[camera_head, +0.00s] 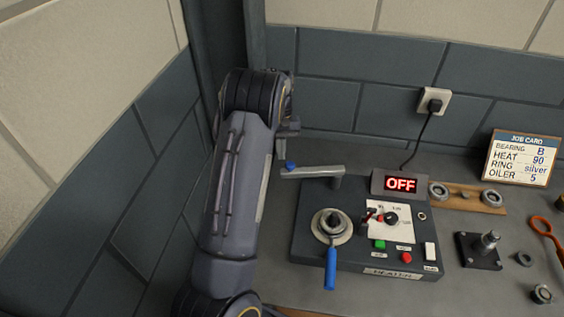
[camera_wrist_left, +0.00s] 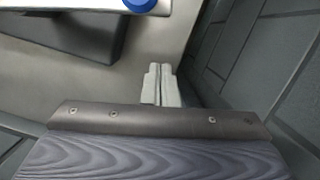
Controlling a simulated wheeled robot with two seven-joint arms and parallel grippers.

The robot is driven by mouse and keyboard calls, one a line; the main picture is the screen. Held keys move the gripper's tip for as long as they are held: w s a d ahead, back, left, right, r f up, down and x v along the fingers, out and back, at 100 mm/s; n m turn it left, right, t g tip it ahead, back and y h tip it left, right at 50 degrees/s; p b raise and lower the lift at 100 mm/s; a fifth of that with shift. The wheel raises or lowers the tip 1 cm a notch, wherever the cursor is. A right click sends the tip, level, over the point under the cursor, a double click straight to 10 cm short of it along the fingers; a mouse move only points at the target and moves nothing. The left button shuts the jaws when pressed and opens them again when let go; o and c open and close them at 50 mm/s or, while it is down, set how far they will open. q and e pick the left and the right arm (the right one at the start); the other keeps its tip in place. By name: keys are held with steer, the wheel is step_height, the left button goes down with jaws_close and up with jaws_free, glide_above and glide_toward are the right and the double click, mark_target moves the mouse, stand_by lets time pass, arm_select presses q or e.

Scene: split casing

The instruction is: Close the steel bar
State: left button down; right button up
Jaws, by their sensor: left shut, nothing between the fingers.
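The steel bar (camera_head: 312,172) is a grey bar at the back left of the dark heater (camera_head: 300,240). Its right end is over the heater's back edge, and its left end juts out past the heater's left side. A blue knob (camera_head: 290,164) sits on that left end. The knob also shows at the top of the left wrist view (camera_wrist_left: 140,4). My left gripper (camera_head: 283,150) is just behind and left of the knob, largely hidden by my own arm. In the left wrist view its pale fingers (camera_wrist_left: 161,84) are together and empty, apart from the knob. My right gripper is out of view.
The heater display (camera_head: 400,184) reads OFF. A blue-handled part (camera_head: 331,265) stands at the heater's front left. A wooden rack with rings (camera_head: 464,197), a black post stand (camera_head: 480,252) and a job card (camera_head: 520,158) are on the right. Walls close in behind and left.

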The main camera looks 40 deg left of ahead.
arm_select(q)
steer(key=shift+s+d+b, duration=0.65)
steer(key=shift+s+d, duration=0.7)
steer(key=shift+s, duration=0.15)
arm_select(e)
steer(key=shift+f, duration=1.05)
arm_select(q)
steer(key=shift+s, duration=0.15)
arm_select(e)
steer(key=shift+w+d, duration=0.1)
